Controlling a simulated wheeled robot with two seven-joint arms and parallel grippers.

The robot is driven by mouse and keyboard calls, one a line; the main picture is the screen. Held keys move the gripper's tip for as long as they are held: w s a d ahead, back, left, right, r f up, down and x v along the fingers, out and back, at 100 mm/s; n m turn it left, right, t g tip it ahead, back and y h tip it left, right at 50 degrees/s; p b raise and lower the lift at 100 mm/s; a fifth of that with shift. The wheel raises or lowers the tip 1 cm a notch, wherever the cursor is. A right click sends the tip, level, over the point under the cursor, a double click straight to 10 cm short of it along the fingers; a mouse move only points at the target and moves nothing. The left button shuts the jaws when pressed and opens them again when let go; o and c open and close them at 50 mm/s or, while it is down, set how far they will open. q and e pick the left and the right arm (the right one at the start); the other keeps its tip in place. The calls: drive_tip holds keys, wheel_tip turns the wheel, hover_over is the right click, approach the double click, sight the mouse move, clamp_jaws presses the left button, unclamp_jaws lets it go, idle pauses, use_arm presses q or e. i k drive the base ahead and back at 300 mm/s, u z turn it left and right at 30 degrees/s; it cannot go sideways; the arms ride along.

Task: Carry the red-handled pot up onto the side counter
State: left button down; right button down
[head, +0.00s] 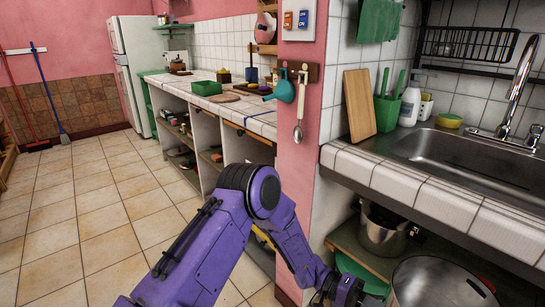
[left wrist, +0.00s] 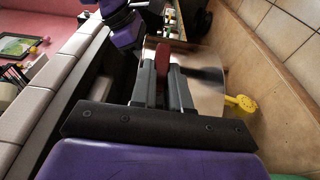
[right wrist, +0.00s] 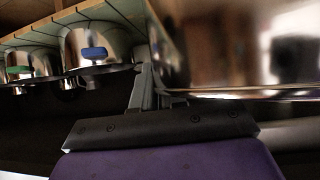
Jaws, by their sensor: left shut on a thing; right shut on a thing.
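The large steel pot (head: 435,283) is at the bottom right of the head view, cut off by the frame edge. A red handle (head: 488,284) shows on its right side. My left gripper (head: 348,292) is at the pot's left side. In the left wrist view my left gripper (left wrist: 164,68) is shut on a red handle (left wrist: 163,55) of the pot (left wrist: 205,90). In the right wrist view my right gripper (right wrist: 148,80) is shut beside the pot's shiny wall (right wrist: 240,45); its grasp point is hidden. I cannot tell whether the pot rests on anything.
A tiled counter (head: 425,195) with a sink overhangs the open shelf (head: 365,250), where a smaller pot (head: 383,232) stands. Blue-handled (right wrist: 95,52) and green-handled pots show in the right wrist view. Another tiled counter (head: 262,125) lies beyond the pink pillar (head: 297,150). Floor on the left is clear.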

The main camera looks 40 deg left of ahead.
sight(266, 107)
drive_tip(key=u, duration=3.35)
drive_tip(key=i, duration=3.25)
drive_tip(key=z, duration=3.25)
